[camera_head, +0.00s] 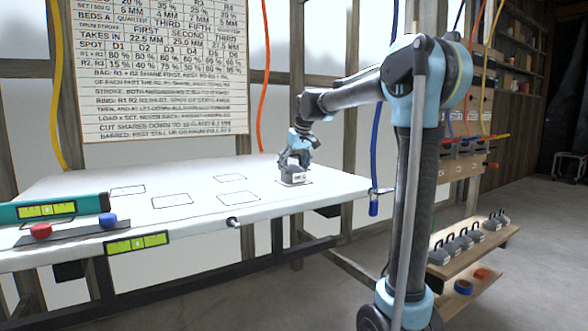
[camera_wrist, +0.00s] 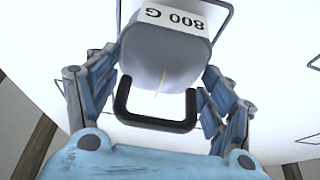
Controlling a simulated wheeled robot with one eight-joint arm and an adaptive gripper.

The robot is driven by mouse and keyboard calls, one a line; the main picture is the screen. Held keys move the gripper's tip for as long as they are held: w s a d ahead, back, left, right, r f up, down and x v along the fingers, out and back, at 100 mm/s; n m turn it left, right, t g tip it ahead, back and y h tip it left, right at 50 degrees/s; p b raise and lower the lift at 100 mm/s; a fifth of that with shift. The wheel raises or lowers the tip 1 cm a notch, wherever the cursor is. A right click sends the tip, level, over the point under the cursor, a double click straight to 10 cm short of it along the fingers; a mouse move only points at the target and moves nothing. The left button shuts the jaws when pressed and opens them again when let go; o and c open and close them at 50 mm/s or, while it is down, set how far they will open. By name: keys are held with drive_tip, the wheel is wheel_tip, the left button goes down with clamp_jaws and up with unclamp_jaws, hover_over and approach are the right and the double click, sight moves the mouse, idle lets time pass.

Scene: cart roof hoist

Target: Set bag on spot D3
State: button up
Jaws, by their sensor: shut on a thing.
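A grey bag (camera_head: 293,178) with a white label is at the right end of the white roof panel (camera_head: 90,180), over a thin outlined rectangle. In the wrist view the bag (camera_wrist: 165,55) has a dark loop handle (camera_wrist: 155,123), and its label reads 800 G upside down. My gripper (camera_head: 297,164) is above the bag, shut on its handle; its fingers (camera_wrist: 158,100) lie either side of the loop. Whether the bag's underside touches the panel cannot be told. Other outlined spots (camera_head: 172,201) on the panel are empty; no spot names are legible on them.
A sign (camera_head: 160,70) hangs behind the panel. Levels (camera_head: 138,243) and a dark bar with red and blue knobs (camera_head: 72,233) are at the front left. Several similar bags (camera_head: 465,242) stand on a low wooden shelf (camera_head: 445,268) at right. Coloured hoses hang around.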

drive_tip(key=o, duration=1.8)
drive_tip(key=shift+c, duration=0.2)
drive_tip(key=v, duration=1.2)
drive_tip(key=s+d+f+m+h, duration=0.1)
drive_tip(key=s+d+f+m, duration=0.2)
drive_tip(key=s+d+f, duration=1.3)
drive_tip(key=s+d+f+m, duration=0.1)
drive_tip(key=s+d+f, duration=0.2)
drive_tip(key=s+f, duration=0.7)
drive_tip(key=s+d+f+m+g+h, duration=0.1)
drive_tip(key=s+d+f+m, duration=0.1)
drive_tip(key=s+f, duration=0.9)
wheel_tip(320, 180, down, 2)
drive_tip(key=shift+s+d+f+m, duration=0.2)
drive_tip(key=shift+d+m, duration=0.1)
drive_tip(key=shift+d, duration=0.15)
drive_tip(key=shift+w, duration=0.1)
